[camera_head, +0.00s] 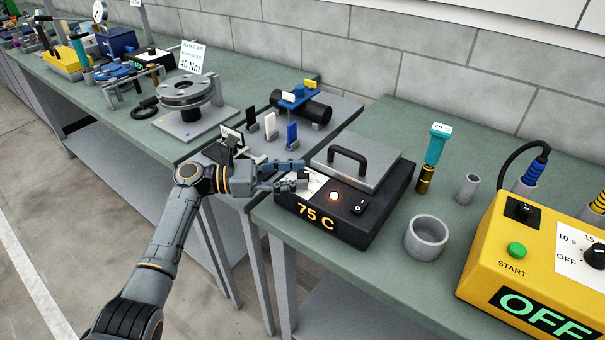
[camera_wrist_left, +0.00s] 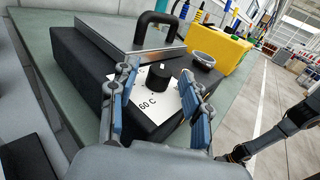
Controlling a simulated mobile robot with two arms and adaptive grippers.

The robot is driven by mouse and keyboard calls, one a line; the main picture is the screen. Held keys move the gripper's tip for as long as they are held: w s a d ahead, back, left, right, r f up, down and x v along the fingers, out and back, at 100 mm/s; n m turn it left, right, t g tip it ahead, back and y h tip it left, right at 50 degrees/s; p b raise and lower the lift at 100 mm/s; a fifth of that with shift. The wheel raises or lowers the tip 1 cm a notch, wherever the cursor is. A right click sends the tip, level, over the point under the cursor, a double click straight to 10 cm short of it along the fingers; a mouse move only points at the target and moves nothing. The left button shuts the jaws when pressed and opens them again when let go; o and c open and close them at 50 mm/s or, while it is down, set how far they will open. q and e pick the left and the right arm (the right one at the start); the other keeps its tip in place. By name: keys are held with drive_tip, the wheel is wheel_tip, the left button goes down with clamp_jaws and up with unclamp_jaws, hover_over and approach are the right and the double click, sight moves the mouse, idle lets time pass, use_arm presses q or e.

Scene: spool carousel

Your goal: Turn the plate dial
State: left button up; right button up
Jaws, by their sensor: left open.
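The hot plate is a black box (camera_head: 335,222) with a grey metal lid and black handle, on the green bench. Its front shows "75 C" in yellow, with a lit lamp and a black switch. The plate dial, a black knob (camera_wrist_left: 158,77), stands on a white label marked "60 C" in the left wrist view. In the head view my fingers largely hide it. My left gripper (camera_head: 303,176) is open at the label, and in the left wrist view its two blue-padded fingers (camera_wrist_left: 160,80) stand on either side of the knob; contact cannot be told.
A grey cup (camera_head: 427,237), a small grey tube (camera_head: 467,188) and a teal-handled tool (camera_head: 433,158) stand right of the plate. A yellow box (camera_head: 535,260) reading "OFF" is at far right. A lower grey shelf with coloured clips (camera_head: 292,134) lies left of the plate.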

use_arm(q)
drive_tip(key=a, duration=1)
drive_tip(key=shift+s, duration=0.45)
